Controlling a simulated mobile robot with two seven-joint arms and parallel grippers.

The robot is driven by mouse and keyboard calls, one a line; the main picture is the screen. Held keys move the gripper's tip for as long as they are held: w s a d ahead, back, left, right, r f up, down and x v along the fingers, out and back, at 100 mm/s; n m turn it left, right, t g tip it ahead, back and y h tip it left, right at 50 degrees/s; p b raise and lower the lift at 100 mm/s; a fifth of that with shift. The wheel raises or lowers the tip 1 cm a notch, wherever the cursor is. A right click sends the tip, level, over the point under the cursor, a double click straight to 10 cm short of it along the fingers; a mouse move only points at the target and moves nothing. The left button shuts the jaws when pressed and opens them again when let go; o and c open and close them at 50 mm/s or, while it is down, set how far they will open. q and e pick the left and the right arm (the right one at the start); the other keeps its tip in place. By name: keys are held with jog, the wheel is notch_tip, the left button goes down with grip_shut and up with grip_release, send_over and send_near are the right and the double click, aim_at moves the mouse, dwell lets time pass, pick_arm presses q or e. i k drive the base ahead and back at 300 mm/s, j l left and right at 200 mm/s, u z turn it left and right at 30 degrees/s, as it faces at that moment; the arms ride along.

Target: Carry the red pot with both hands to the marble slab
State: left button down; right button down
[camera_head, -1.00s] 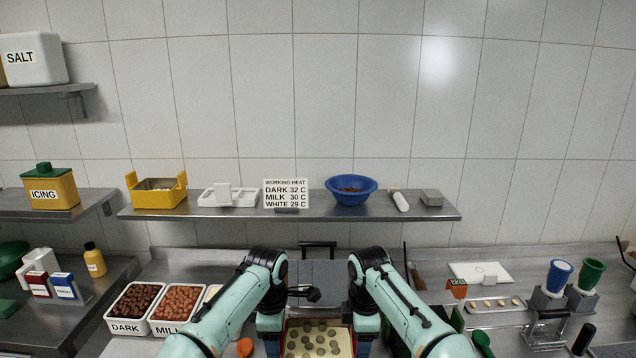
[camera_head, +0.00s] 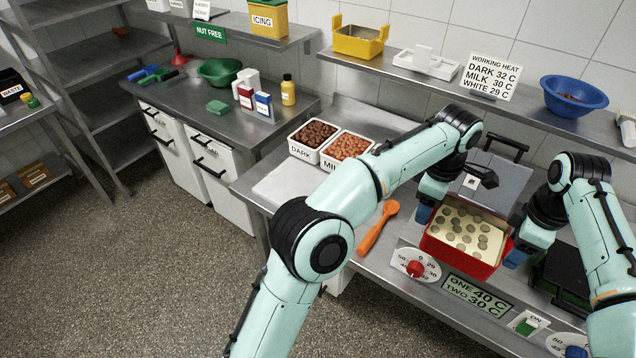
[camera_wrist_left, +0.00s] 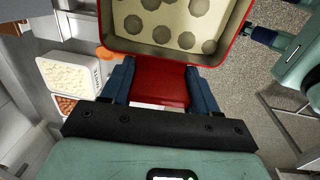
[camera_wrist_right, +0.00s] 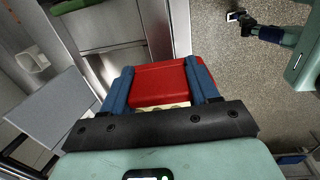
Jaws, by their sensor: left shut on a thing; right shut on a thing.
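The red pot (camera_head: 462,262) is a rectangular red vessel with a cream inside and several grey-brown discs in it. It is level at the work counter, between my two arms; I cannot tell how far it is above the surface. My left gripper (camera_head: 424,213) is shut on its left side, and the left wrist view shows the fingers (camera_wrist_left: 160,76) around a red handle. My right gripper (camera_head: 527,246) is shut on its right side, with its fingers (camera_wrist_right: 160,78) around red in the right wrist view. A pale flat slab (camera_head: 286,186), probably the marble slab, lies at the counter's left end.
An orange spatula (camera_head: 378,228) lies between slab and pot. DARK (camera_head: 303,153) and MILK (camera_head: 330,163) trays stand behind the slab. A dial (camera_head: 416,266) and temperature sign (camera_head: 477,295) are at the counter front. A shelf (camera_head: 420,78) runs behind.

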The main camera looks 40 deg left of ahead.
aim_at(309, 191)
jog(key=k+j, duration=0.1)
jog(key=j, duration=0.4)
jog(key=k+j, duration=0.15)
jog(key=j, duration=0.3)
jog(key=k+j, duration=0.1)
jog(key=j, duration=0.4)
jog(key=k+j, duration=0.1)
jog(key=j, duration=0.35)
jog(key=k+j, duration=0.1)
jog(key=j, duration=0.4)
